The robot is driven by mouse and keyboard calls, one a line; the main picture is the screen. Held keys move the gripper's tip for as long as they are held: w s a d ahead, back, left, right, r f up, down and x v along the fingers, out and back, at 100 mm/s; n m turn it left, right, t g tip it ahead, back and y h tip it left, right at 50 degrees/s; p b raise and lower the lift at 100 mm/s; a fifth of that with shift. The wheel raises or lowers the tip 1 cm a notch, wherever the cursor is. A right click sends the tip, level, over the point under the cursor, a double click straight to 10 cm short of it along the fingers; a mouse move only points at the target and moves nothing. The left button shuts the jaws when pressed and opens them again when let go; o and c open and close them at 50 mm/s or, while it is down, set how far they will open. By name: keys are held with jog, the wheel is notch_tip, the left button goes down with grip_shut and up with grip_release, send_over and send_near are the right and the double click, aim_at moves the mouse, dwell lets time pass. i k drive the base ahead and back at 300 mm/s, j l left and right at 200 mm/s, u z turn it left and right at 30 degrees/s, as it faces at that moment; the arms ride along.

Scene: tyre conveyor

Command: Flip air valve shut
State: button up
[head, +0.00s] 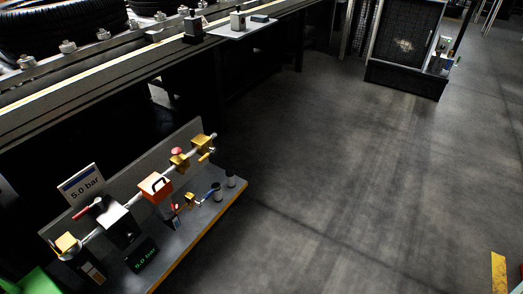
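An air line on a grey panel stands at the lower left in the head view. A red lever (86,210) sits on its left part, beside a grey-white block (115,216), pointing down-left. I cannot tell from the picture which of these is the air valve, nor whether any is open or shut. My gripper is not in view.
A sign (82,185) and a dark display (141,255) both read 5.0 bar. An orange box (155,187) sits mid-pipe. A conveyor (100,72) with tyres runs behind. A green object (38,282) is at the lower left corner. Open floor (350,180) lies right.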

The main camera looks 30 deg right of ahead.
aim_at(212, 149)
jog(key=z, duration=0.35)
jog(key=i+z, duration=0.35)
jog(key=i, duration=0.9)
